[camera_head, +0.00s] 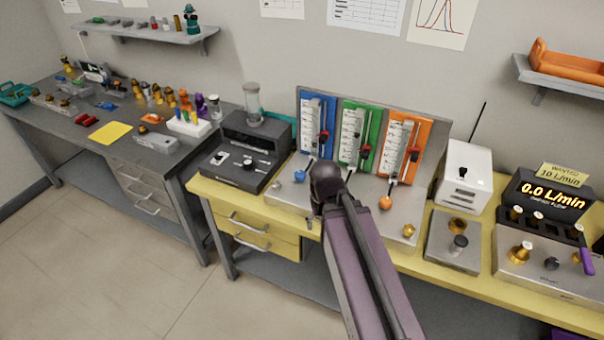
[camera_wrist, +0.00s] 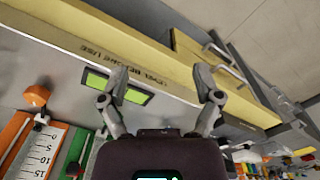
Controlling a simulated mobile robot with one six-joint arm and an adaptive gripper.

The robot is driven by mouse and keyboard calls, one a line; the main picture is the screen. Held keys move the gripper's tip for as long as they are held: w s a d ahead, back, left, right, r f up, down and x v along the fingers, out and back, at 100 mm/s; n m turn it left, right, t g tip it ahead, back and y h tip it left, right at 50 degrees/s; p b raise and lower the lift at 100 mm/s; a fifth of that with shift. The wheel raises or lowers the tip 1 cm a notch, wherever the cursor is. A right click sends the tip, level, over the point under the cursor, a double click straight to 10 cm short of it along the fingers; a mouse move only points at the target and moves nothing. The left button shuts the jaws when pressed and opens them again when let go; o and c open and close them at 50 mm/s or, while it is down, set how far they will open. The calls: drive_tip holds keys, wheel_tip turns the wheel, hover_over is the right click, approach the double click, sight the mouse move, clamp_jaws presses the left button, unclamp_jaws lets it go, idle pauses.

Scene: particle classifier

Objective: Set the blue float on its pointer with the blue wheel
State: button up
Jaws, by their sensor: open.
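The blue flowmeter panel (camera_head: 317,112) is the left of three on the upright grey board, with a white scale and a dark pointer piece with red (camera_head: 323,137) at its right side. Its float is too small to make out. The blue wheel (camera_head: 301,174) sits below it, just left of my arm's end. My gripper (camera_wrist: 160,88) is open, with its fingers apart over the front of the grey base and nothing seen between them. In the head view my arm hides the fingertips. The blue wheel does not show in the wrist view.
Green (camera_head: 356,135) and orange (camera_head: 401,148) panels stand to the right, with an orange wheel (camera_head: 385,203) below. Green level windows (camera_wrist: 115,88) lie beside my fingers. A dark instrument (camera_head: 240,150) stands left, a white box (camera_head: 465,175) right. The floor at front left is clear.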

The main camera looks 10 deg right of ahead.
sight(300, 173)
drive_tip(key=w+r+m+p, duration=0.3)
drive_tip(key=w+m, duration=0.3)
drive_tip(key=w, duration=0.8)
drive_tip(key=w+r+m+p, duration=0.3)
drive_tip(key=w+m, duration=0.4)
drive_tip(key=w, duration=0.7)
drive_tip(key=shift+w+a+r+p, duration=0.35)
drive_tip(key=shift+r+p, duration=0.05)
drive_tip(key=shift+r, duration=0.1)
drive_tip(key=shift+f, duration=0.2)
wheel_tip(300, 173, down, 13)
drive_tip(key=b, duration=1.3)
drive_tip(key=shift+f+b, duration=0.2)
drive_tip(key=shift+b, duration=0.2)
